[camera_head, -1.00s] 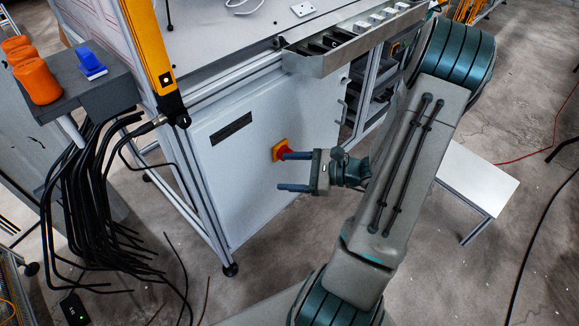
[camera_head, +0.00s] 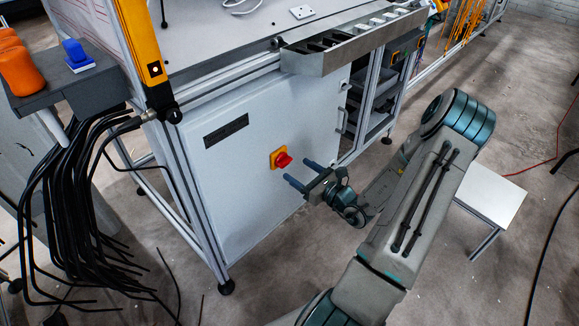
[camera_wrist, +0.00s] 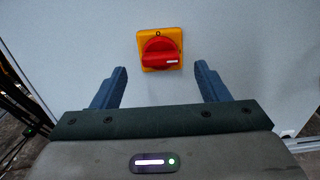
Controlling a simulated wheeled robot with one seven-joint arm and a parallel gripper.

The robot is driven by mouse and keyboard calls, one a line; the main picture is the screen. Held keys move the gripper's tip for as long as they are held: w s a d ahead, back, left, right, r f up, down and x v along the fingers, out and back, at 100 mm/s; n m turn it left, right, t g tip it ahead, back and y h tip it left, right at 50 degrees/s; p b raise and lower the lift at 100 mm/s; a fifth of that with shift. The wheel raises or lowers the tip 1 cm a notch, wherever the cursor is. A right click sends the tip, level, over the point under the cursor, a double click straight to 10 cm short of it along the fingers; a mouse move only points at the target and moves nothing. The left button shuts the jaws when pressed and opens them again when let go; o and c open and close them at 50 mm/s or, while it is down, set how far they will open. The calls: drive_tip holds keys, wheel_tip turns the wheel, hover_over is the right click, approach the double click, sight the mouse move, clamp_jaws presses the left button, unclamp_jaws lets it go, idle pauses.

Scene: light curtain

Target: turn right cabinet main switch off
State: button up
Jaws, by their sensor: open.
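The cabinet main switch (camera_head: 282,159) is a red rotary knob on a yellow square plate, on the white cabinet door (camera_head: 235,190). In the wrist view the red knob (camera_wrist: 160,49) sits at upper centre, with its grip bar lying roughly horizontal and a white mark at the bar's right end. My gripper (camera_head: 297,170) is open and empty, just right of and below the switch in the head view. In the wrist view its two blue fingers (camera_wrist: 160,68) are spread to either side below the knob. They appear apart from it.
A metal tray (camera_head: 312,62) juts out above the door. Door handles (camera_head: 342,118) line the door's right edge. Black cables (camera_head: 75,200) hang at left below a grey box with orange and blue parts. A white low table (camera_head: 490,190) stands at right, with open floor around.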

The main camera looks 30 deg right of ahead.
sight(288, 163)
drive_tip(key=x, duration=0.5)
drive_tip(key=shift+b, duration=0.35)
drive_tip(key=c, duration=1)
